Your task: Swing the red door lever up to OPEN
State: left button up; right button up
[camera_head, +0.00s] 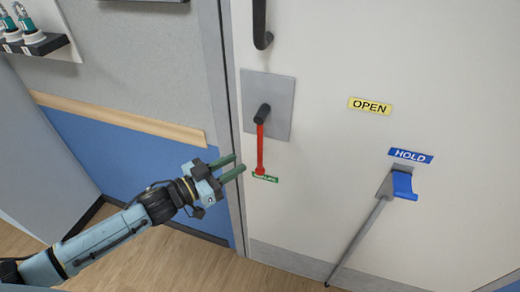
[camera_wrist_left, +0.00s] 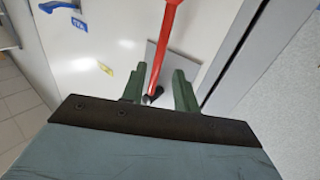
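The red door lever (camera_head: 260,148) hangs down from a dark pivot (camera_head: 262,114) on a grey plate (camera_head: 283,92). Its lower end is by a small green label (camera_head: 265,178), partly covered and too small to read. The yellow OPEN label (camera_head: 370,105) is to the right of the pivot. My left gripper (camera_head: 240,162) is open and empty, just left of the lever's lower half and apart from it in the head view. In the left wrist view the red lever (camera_wrist_left: 166,40) shows beyond and between the spread green fingers (camera_wrist_left: 158,84). My right gripper is not in view.
A dark door handle (camera_head: 261,25) is above the plate. The door frame edge (camera_head: 228,110) is left of the lever. A shelf (camera_head: 35,45) is at upper left.

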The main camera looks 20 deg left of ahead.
pick_arm(q)
send_over(260, 167)
jog(key=shift+w, duration=0.35)
jog(key=shift+a, duration=0.1)
grip_shut()
